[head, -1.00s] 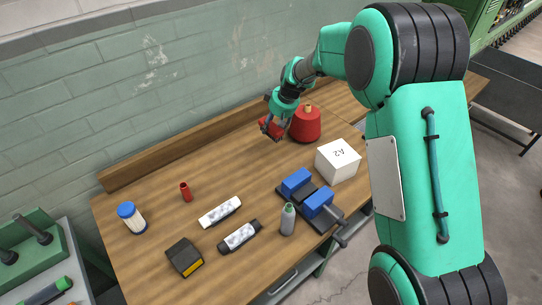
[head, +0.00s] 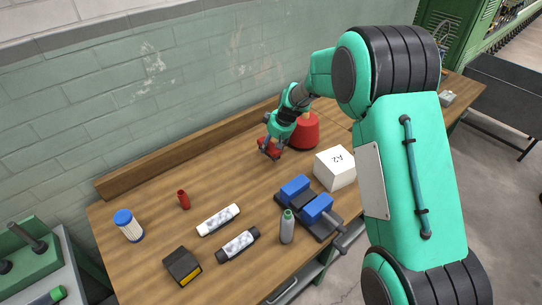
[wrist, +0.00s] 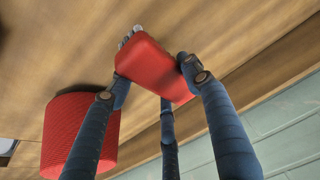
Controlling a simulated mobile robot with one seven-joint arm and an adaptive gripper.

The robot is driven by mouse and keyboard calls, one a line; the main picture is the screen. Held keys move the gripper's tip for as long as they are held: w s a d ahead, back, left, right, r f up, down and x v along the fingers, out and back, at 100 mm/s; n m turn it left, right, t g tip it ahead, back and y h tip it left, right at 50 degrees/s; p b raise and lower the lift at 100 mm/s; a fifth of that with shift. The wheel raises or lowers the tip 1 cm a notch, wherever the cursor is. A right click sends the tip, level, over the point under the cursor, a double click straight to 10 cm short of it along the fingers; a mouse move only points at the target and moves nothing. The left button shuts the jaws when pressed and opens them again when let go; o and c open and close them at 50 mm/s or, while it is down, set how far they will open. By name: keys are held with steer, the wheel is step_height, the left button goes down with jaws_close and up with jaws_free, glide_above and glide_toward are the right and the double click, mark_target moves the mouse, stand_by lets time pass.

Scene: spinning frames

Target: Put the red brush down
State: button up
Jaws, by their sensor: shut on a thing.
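The red brush (wrist: 152,66) is a rounded red block with pale grey bristles showing at one end in the wrist view. My gripper (wrist: 156,82) is shut on it, with blue-grey fingers on its sides. In the head view the brush (head: 266,150) shows small and partly hidden under my gripper (head: 270,143), over the back part of the wooden bench (head: 220,170). It is low over the bench top; I cannot tell whether it touches the wood.
A red cone spool (head: 304,131) stands close to the right of my gripper. A white box marked A2 (head: 335,167) and a blue vise (head: 310,204) are nearer the front right. A small red cylinder (head: 184,200) stands at left.

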steer(key=shift+f, duration=0.65)
steer(key=shift+f+b, duration=0.4)
steer(key=shift+f, duration=1.45)
steer(key=shift+f, duration=0.15)
steer(key=o, duration=1.2)
steer(key=shift+s+d+r, duration=0.1)
steer(key=shift+r, duration=0.45)
steer(key=p+v, duration=0.2)
steer(key=v, duration=0.9)
steer(key=shift+s+d, duration=0.1)
